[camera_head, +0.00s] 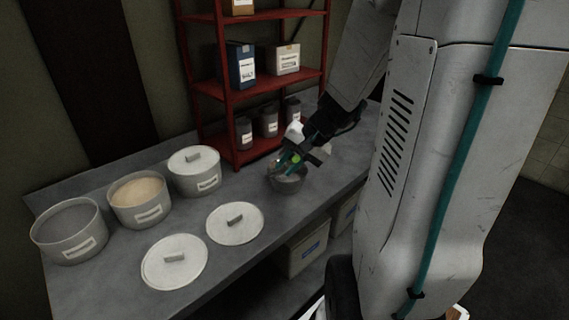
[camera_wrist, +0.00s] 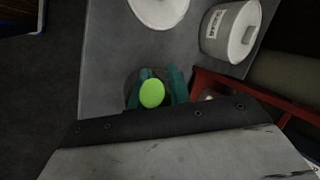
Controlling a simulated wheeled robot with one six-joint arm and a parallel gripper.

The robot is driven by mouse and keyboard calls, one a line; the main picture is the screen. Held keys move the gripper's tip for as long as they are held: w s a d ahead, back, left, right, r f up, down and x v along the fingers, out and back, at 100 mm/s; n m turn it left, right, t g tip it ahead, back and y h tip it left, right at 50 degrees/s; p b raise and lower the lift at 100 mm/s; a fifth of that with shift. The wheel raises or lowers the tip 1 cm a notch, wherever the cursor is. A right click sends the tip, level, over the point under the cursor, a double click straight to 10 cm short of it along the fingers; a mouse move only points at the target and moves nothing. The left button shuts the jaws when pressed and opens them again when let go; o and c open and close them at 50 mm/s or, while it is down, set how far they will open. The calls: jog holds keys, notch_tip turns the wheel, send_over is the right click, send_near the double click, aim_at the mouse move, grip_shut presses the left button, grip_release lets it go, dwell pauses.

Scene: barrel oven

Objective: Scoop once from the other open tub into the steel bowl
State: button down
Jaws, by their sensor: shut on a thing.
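My gripper (camera_head: 291,163) is over the steel bowl (camera_head: 287,184) on the counter. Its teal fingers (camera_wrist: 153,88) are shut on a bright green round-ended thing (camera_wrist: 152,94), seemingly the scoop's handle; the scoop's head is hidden. The bowl is partly covered by the gripper, so I cannot tell what is in it. One open tub (camera_head: 68,250) at the far left holds dark grey contents. The other open tub (camera_head: 141,213) beside it holds tan contents, close to the rim. A third tub (camera_head: 197,184) has its lid on.
Two loose round lids (camera_head: 174,262) (camera_head: 235,224) lie on the counter (camera_head: 105,282) in front of the tubs. A red shelf rack (camera_head: 228,95) with boxes and dark jars stands behind the bowl. A box (camera_head: 307,248) sits below the counter.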

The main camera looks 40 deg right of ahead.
jog(key=w+a+r+g+h, duration=0.1)
jog(key=w+r+g+h, duration=0.2)
jog(key=r+g, duration=0.4)
jog(key=shift+m+g+h, duration=0.3)
jog(key=shift+g+h, duration=0.1)
jog(key=shift+g, duration=0.2)
jog(key=shift+f, duration=0.1)
dwell(0.8)
